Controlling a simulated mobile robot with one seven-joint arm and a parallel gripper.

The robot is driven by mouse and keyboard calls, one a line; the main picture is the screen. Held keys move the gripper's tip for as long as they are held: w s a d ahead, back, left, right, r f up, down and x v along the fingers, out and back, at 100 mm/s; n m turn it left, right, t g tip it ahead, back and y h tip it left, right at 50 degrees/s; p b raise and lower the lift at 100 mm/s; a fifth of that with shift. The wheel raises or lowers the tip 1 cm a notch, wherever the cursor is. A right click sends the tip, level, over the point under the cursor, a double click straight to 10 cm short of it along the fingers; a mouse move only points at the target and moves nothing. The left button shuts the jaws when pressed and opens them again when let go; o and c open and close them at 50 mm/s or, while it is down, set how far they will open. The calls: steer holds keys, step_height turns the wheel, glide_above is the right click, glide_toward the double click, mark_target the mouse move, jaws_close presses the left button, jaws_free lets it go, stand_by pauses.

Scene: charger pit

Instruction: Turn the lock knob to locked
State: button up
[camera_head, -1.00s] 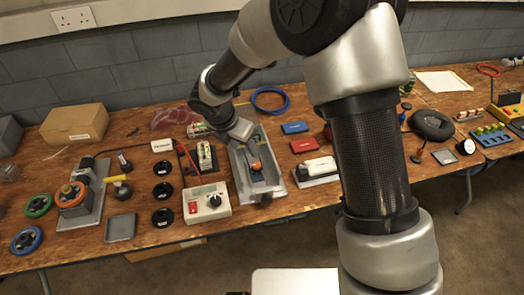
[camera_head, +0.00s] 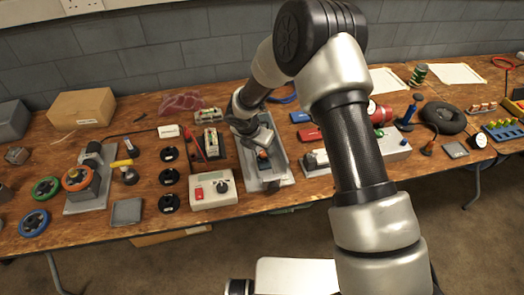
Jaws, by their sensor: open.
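A grey metal tray (camera_head: 284,176) stands on the bench, with a small dark fixture inside it that has an orange part (camera_head: 263,156). This may be the lock knob, but it is too small to tell its shape or setting. My gripper (camera_head: 259,144) is open and points down over the tray, just behind and above the orange part. Its fingertips are small and partly hidden, so I cannot tell whether they touch it. A cream box (camera_head: 212,200) with a black dial (camera_head: 222,187) and a red switch stands left of the tray.
Left of the tray are several black round pieces (camera_head: 168,178), a grey fixture with an orange ring (camera_head: 76,179) and loose handwheels (camera_head: 34,222). A white-topped block (camera_head: 317,158) and a red cylinder (camera_head: 380,113) stand to the right. My arm hides part of the bench.

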steer(key=shift+x, duration=0.9)
steer(key=shift+c, duration=0.4)
steer(key=c, duration=1)
steer(key=shift+o, duration=0.2)
